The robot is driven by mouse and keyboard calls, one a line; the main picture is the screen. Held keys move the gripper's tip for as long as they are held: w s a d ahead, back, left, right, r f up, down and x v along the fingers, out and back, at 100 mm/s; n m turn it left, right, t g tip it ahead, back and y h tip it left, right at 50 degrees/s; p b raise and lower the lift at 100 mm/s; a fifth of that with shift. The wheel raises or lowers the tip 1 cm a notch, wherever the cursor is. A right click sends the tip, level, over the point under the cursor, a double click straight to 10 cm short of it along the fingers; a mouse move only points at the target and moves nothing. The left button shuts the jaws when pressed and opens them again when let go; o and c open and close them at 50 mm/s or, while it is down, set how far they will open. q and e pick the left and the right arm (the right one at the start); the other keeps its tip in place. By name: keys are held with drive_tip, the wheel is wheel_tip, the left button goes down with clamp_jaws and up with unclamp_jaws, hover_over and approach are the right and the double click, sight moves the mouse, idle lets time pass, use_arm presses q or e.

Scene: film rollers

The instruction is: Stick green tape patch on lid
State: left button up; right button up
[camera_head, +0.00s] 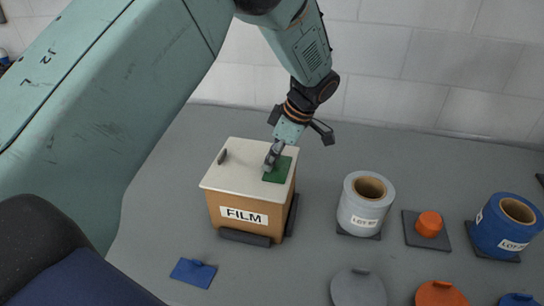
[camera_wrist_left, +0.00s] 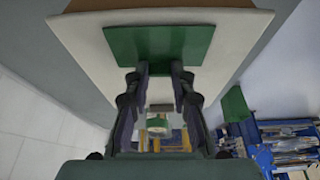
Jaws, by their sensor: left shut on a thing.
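The green tape patch (camera_head: 279,169) lies against the top of the cream lid (camera_head: 236,174), near its right side. The lid sits on the tan box labelled FILM (camera_head: 247,214). My left gripper (camera_head: 271,163) comes down from above and is shut on the patch's edge. In the left wrist view the patch (camera_wrist_left: 160,47) shows in front of the fingertips (camera_wrist_left: 160,68), with the lid (camera_wrist_left: 85,50) behind it. Whether the patch touches the lid fully I cannot tell. My right gripper is not in view.
A grey-white roll (camera_head: 354,207) stands right of the box, then a small orange piece (camera_head: 429,222) on a dark pad and a blue roll (camera_head: 492,228). A blue plate (camera_head: 193,273) lies front left. Grey, orange and blue lids lie along the front edge. A white block wall (camera_head: 440,60) stands behind.

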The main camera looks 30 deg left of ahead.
use_arm(q)
drive_tip(key=o, duration=0.8)
drive_tip(key=shift+f, duration=0.15)
drive_tip(key=o, duration=0.6)
drive_tip(key=shift+r, duration=0.25)
drive_tip(key=shift+r+p, duration=2.4)
drive_tip(key=shift+r, duration=0.95)
